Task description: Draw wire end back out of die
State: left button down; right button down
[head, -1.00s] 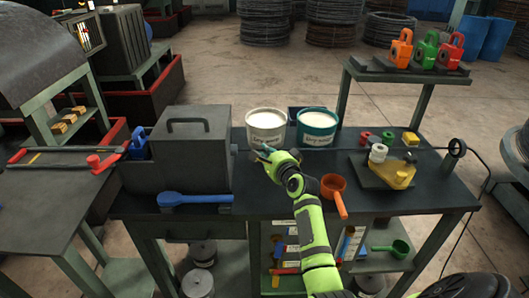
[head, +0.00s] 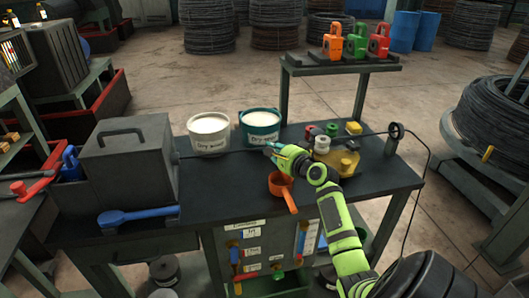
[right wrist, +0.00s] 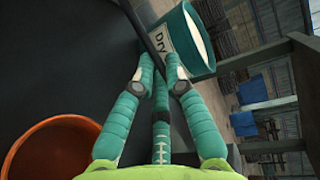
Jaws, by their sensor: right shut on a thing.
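The dark wire (head: 225,152) runs across the bench from the right side of the grey lidded box (head: 130,165) to my right gripper (head: 271,150). Beyond the gripper it continues right to the ring guide (head: 396,131). Its left end and the die are not visible; I cannot tell whether the wire is still inside the box. In the right wrist view my right gripper (right wrist: 162,80) is shut on the wire (right wrist: 148,42), which stretches away from the fingertips. The gripper is just in front of the teal bucket (head: 260,128). My left gripper is not in view.
A white bucket (head: 209,134) stands behind the wire. An orange scoop (head: 282,190) lies close below my right gripper. A yellow piece (head: 341,161) and small spools stand to its right. A blue-handled tool (head: 138,215) lies before the box.

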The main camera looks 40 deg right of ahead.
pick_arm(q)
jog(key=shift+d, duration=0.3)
pick_arm(e)
jog(key=shift+f, duration=0.1)
jog(key=c, duration=1.3)
grip_release()
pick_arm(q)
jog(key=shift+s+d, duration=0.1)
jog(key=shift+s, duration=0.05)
pick_arm(e)
jog(key=shift+o, duration=0.2)
jog(key=shift+s, duration=0.1)
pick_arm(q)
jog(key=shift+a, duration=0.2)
pick_arm(e)
jog(key=v, duration=1.2)
jog(key=shift+d, duration=0.1)
